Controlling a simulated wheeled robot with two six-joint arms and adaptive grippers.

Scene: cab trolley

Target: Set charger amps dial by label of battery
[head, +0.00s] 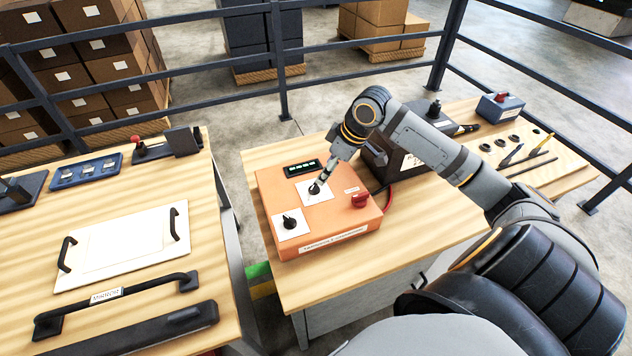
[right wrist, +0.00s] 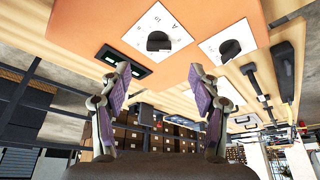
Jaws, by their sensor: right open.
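The orange charger (head: 285,205) sits on the middle wooden bench, with a small dark display (head: 302,168). Its upper dial (head: 314,188) is a black knob on a white plate; a second dial (head: 290,222) sits nearer the front left. In the right wrist view the dial on the plate marked A (right wrist: 158,41) and another dial (right wrist: 230,48) show. My right gripper (head: 323,178) is open at the upper dial; contact is unclear. Its spread fingers (right wrist: 161,88) hold nothing. A dark battery box (head: 375,158) stands behind, partly hidden by my arm; its label is unreadable. My left gripper is out of view.
A red knob (head: 361,200) sits on the charger's right side, near a red cable (head: 388,198). A blue box (head: 500,107) and several small tools lie on the bench at right. The left bench (head: 215,215) holds a white panel and black handles. Railings (head: 283,75) run behind.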

